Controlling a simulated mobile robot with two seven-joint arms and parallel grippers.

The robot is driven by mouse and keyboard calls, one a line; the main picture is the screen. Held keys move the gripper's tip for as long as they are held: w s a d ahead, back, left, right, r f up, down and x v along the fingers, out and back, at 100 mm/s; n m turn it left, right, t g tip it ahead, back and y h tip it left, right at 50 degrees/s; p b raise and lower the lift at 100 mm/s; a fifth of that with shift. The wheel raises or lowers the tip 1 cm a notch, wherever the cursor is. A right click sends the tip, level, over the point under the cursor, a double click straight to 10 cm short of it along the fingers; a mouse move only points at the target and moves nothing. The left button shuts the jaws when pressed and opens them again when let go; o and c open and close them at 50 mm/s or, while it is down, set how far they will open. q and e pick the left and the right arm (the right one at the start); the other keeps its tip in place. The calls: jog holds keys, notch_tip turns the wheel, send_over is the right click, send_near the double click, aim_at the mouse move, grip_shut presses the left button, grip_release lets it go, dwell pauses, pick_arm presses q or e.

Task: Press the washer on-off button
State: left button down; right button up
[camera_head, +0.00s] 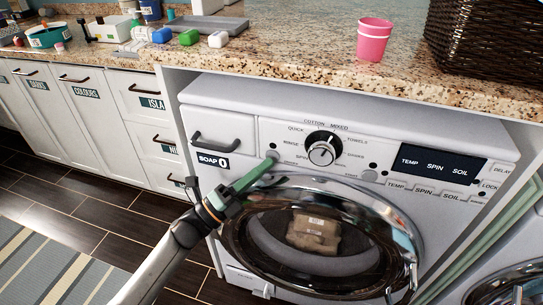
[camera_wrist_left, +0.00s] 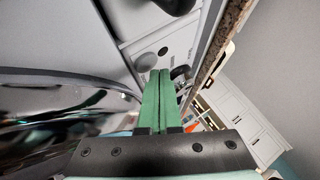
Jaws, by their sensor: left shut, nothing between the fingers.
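The white washer (camera_head: 225,115) stands under the counter, with a dial (camera_head: 321,149) in the middle of its panel. A round grey button (camera_head: 272,156) sits left of the dial, near the soap drawer. It also shows in the left wrist view (camera_wrist_left: 146,62). My left gripper (camera_head: 270,167) has its green fingers together and empty, with the tips at or just below this button. I cannot tell whether they touch it. In the left wrist view the fingertips (camera_wrist_left: 160,73) partly cover the area beside the button. My right gripper is not in view.
The round washer door (camera_head: 410,235) bulges out just below my left fingers. The soap drawer handle (camera_head: 216,143) juts out to their left. A granite counter (camera_head: 300,72) overhangs above, with a pink cup (camera_head: 374,42) and a dark basket (camera_head: 490,35) on it.

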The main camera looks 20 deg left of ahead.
pick_arm(q)
jog(key=shift+s, duration=0.2)
jog(key=shift+s+a+p, duration=0.1)
jog(key=shift+s+p, duration=0.75)
jog(key=shift+s, duration=2.05)
